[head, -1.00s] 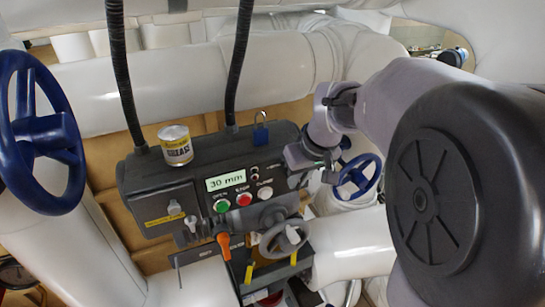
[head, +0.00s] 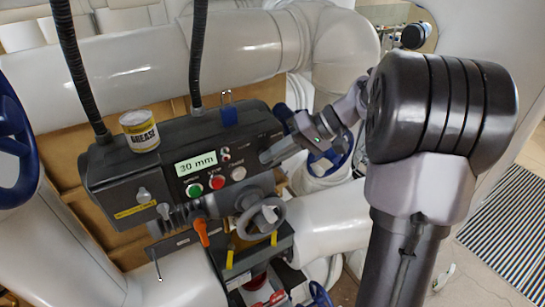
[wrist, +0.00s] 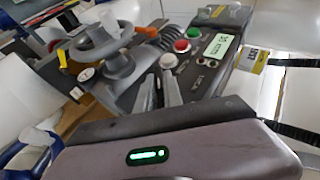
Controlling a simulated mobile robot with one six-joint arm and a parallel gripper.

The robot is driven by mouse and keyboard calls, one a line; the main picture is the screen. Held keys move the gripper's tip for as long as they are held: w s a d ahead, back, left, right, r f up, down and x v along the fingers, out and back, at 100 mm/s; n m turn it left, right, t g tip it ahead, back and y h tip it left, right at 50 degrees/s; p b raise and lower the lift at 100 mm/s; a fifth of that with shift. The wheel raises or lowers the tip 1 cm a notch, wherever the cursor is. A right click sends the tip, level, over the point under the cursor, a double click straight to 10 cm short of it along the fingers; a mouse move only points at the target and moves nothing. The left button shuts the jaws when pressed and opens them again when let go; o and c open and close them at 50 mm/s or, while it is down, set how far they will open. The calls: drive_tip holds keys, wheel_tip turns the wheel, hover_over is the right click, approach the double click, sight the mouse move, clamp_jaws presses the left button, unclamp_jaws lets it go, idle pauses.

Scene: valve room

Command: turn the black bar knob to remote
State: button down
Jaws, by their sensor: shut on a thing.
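The dark grey actuator box (head: 115,180) carries a lit display reading 30 mm (head: 195,163), which also shows in the wrist view (wrist: 219,46). My gripper (head: 268,156) is at the right end of the box's front panel. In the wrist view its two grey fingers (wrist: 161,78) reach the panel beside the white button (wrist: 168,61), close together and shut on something. The black bar knob cannot be made out separately; the fingers hide the spot where they grip. Small panel lettering by the fingers is too blurred to read, so the knob's setting cannot be told.
Green (head: 194,190), red (head: 217,182) and white buttons line the panel. An orange lever (head: 201,232) and grey handwheel (head: 262,219) stick out below. A grease can (head: 140,132) and blue padlock (head: 229,114) sit on top. Large white pipes (head: 150,75) surround the box.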

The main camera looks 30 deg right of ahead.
drive_tip(key=shift+d+f+m+y, duration=0.1)
drive_tip(key=shift+m+y, duration=0.2)
drive_tip(key=shift+y, duration=0.7)
drive_tip(key=c, duration=1.5)
unclamp_jaws()
drive_tip(key=v, duration=1.7)
drive_tip(key=shift+s+d+f, duration=0.1)
drive_tip(key=shift+s+d, duration=0.05)
drive_tip(key=shift+d, duration=0.05)
drive_tip(key=shift+f, duration=0.1)
